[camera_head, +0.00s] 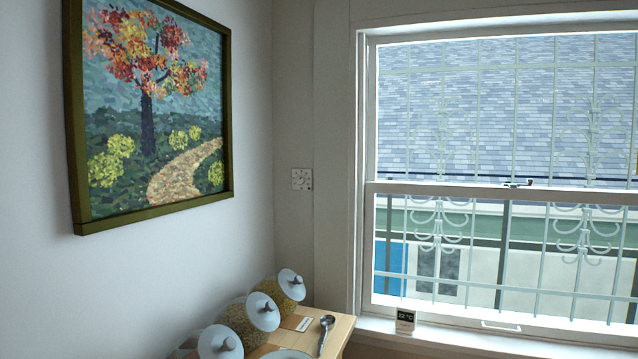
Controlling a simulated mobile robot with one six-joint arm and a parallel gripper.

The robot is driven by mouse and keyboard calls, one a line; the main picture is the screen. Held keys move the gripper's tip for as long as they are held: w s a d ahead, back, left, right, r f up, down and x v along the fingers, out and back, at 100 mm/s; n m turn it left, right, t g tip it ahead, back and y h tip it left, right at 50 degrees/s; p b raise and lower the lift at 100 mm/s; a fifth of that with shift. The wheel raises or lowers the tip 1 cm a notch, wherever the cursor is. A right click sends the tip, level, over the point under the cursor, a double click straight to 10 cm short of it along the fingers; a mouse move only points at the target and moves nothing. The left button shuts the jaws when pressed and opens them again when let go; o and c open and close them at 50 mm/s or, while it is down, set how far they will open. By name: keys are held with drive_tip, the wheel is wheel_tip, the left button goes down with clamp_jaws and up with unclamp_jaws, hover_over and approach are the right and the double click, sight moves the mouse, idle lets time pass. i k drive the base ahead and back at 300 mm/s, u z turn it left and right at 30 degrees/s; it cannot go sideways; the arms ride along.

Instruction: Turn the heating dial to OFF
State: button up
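A small pale square plate with a round dial (302,179) is fixed to the wall between the corner and the window frame. It looks like the heating dial, but its markings and pointer are too small to read. My gripper is not in view.
A wooden surface (338,329) below the dial bears several jars with pale lids (263,312), a metal scoop (326,333) and a small card (304,324). A small display reading 23 °C (405,321) stands on the windowsill (460,338). A framed painting (150,110) hangs on the left wall.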

sight(300, 179)
drive_tip(key=z, duration=1.35)
drive_tip(key=i, duration=2.5)
drive_tip(key=u, duration=3.85)
drive_tip(key=i, duration=1)
drive_tip(key=z, duration=0.1)
